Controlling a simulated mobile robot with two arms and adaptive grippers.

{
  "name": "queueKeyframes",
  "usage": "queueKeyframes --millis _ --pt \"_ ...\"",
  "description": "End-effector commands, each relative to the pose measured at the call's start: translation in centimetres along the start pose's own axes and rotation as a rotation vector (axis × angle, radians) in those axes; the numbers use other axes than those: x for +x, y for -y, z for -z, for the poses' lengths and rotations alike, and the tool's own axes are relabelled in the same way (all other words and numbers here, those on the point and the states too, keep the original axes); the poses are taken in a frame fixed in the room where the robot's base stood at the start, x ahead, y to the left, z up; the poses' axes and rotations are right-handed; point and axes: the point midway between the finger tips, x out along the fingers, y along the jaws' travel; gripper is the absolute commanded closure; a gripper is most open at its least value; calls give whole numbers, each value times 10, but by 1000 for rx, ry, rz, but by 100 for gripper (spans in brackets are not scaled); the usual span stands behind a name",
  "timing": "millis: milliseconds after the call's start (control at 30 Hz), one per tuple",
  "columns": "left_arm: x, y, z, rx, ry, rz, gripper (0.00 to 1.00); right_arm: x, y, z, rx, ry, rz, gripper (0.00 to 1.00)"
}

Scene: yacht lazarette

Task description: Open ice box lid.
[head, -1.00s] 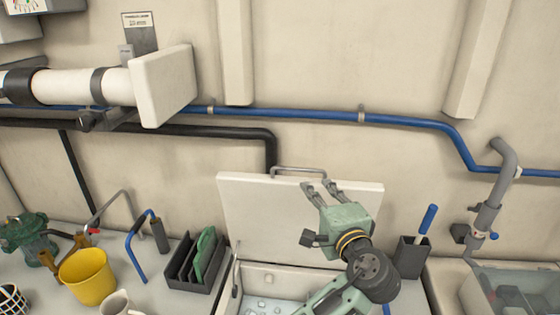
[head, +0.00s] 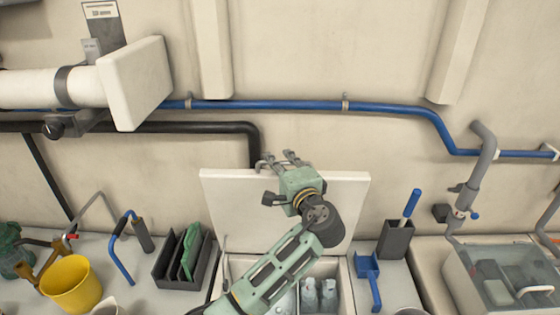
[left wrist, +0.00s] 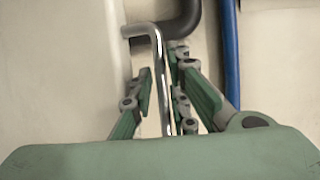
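The white ice box lid (head: 345,205) stands raised, close to upright, at the back of the open ice box (head: 347,290). Its metal handle (head: 262,163) is at the lid's top edge, mostly hidden behind my left gripper (head: 280,158) in the head view. In the left wrist view the handle (left wrist: 158,60) runs between the two fingers of the left gripper (left wrist: 162,95). The fingers are apart, with a gap on the left side; the bar lies close to the right finger, contact unclear. My right gripper is not in view.
A black pipe (head: 200,127) and a blue pipe (head: 300,105) run along the wall behind the lid. A yellow bucket (head: 72,284) and black rack (head: 183,262) stand left. A blue scoop (head: 368,268) and dark holder (head: 395,240) stand right.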

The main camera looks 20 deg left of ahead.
Motion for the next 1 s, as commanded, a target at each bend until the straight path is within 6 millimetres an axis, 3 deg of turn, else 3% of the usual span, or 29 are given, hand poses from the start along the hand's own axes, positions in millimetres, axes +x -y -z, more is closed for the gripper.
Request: queueKeyframes --millis 167,367,833,1000 --pt "0 0 0 0 -1 0 84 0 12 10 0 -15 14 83" --pt "0 0 0 0 0 0 100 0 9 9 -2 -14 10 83" --pt "0 -2 0 -1 0 -3 100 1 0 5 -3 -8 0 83" --pt "-8 -11 -2 -14 -1 27 100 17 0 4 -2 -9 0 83"
